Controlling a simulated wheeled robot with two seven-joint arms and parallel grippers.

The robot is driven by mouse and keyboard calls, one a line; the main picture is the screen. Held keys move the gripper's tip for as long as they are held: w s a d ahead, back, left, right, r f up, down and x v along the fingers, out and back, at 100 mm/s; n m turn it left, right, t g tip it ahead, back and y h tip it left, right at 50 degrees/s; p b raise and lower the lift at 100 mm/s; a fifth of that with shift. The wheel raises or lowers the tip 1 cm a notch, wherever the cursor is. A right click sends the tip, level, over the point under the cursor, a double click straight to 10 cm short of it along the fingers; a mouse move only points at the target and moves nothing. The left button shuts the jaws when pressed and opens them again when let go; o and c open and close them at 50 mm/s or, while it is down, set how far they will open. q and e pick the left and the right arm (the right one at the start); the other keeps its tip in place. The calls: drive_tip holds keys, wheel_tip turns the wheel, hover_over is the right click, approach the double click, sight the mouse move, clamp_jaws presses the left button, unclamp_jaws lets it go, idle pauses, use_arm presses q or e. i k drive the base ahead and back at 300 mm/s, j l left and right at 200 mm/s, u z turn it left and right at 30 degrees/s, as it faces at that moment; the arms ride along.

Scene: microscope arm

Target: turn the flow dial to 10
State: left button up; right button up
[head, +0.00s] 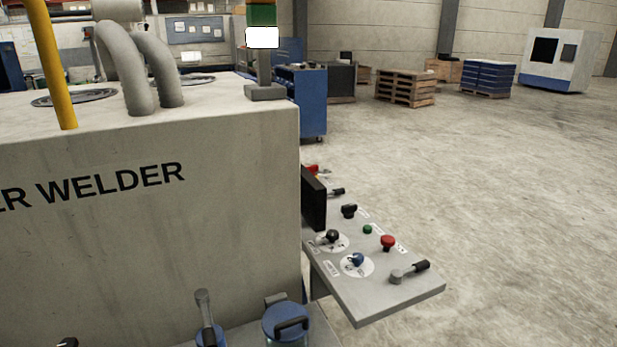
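A grey control panel (385,300) juts out to the right of a large welder cabinet. On it are two dials with round white scale plates: one with a black knob (333,236) and, nearer, one with a blue knob (358,259). The labels and scale numbers are too small to read, so I cannot tell which is the flow dial or where either points. Neither of my grippers is in view.
The welder cabinet (150,230) fills the left. The panel also holds a red button (388,242), a green button (367,229), a black-handled lever (410,271) and a dark screen (313,200). A blue-lidded canister (288,320) stands in front. Floor to the right is clear.

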sight(333, 235)
drive_tip(key=k, duration=0.3)
drive_tip(key=k+u, duration=0.2)
drive_tip(key=u, duration=0.25)
drive_tip(key=k+u, duration=0.15)
drive_tip(key=u, duration=0.3)
drive_tip(key=i+l+u, duration=0.15)
drive_tip(key=l, duration=0.45)
drive_tip(key=i+l+u, duration=0.1)
drive_tip(key=l, duration=0.5)
drive_tip(key=i+l+u, duration=0.15)
drive_tip(key=l, duration=0.5)
drive_tip(key=k+j, duration=0.05)
